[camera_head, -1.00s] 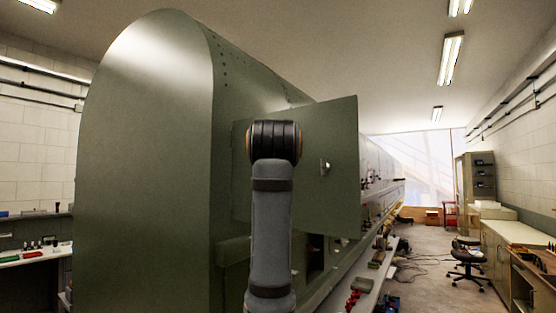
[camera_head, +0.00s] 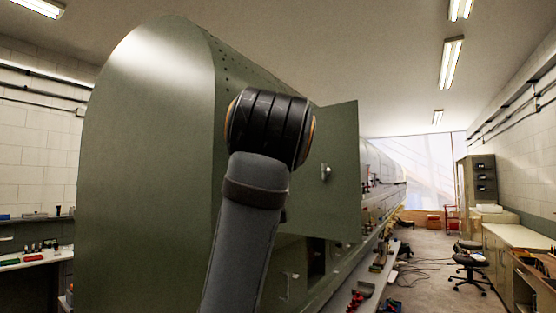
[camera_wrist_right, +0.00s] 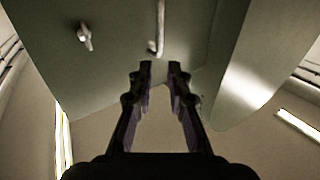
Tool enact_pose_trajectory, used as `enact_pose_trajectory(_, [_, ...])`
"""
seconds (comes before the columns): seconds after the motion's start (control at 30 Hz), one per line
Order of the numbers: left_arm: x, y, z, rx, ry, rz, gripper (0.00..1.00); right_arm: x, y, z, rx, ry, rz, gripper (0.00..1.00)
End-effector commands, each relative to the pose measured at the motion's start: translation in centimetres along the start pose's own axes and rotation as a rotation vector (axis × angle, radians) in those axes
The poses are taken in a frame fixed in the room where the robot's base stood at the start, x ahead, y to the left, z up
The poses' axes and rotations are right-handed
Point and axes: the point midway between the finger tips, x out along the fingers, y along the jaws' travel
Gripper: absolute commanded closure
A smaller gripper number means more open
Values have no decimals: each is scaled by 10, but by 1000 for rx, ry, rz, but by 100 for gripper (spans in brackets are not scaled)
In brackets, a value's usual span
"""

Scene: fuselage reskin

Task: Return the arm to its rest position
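One of my arms rises in the middle of the head view. Its dark joint stands in front of the green fuselage (camera_head: 150,170). A flat green panel (camera_head: 342,150) with a small pale knob (camera_head: 325,173) stands out from the fuselage side behind the arm. In the right wrist view my right gripper (camera_wrist_right: 160,66) is open, with nothing between its fingertips. Beyond the tips is a green surface (camera_wrist_right: 110,50) with a pale knob (camera_wrist_right: 84,37) and a pale rod-like handle (camera_wrist_right: 159,28). I cannot tell how far they are from the fingertips. My left gripper is not in view.
A long ledge (camera_head: 358,284) with several small parts runs along the fuselage. An office chair (camera_head: 469,268) and workbench (camera_head: 510,238) stand at the right. A left-hand bench (camera_head: 35,259) holds small items. The floor between ledge and chair is partly clear, with cables.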

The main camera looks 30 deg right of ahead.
Motion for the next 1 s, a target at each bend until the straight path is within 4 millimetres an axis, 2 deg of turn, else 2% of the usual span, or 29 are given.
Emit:
enact_pose_trajectory(0.2, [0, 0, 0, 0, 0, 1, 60, -12, 0, 0, 0, -1, 0, 83])
enact_pose_trajectory(0.63, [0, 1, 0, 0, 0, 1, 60, -11, 0, 1, -1, -2, 0, 83])
enact_pose_trajectory(0.7, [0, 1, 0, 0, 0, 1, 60, -5, -3, 9, -9, -13, -3, 83])
enact_pose_trajectory(0.77, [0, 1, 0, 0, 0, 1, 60, 8, -9, 27, -25, -40, -10, 83])
enact_pose_trajectory(0.83, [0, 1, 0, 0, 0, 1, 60, 32, -20, 64, -56, -89, -27, 83])
enact_pose_trajectory(0.87, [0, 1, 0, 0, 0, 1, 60, 43, -26, 86, -73, -117, -37, 83])
enact_pose_trajectory(0.97, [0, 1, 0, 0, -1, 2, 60, 76, -42, 167, -133, -213, -75, 83])
enact_pose_trajectory(1.0, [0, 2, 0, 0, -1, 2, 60, 85, -46, 202, -157, -254, -92, 83])
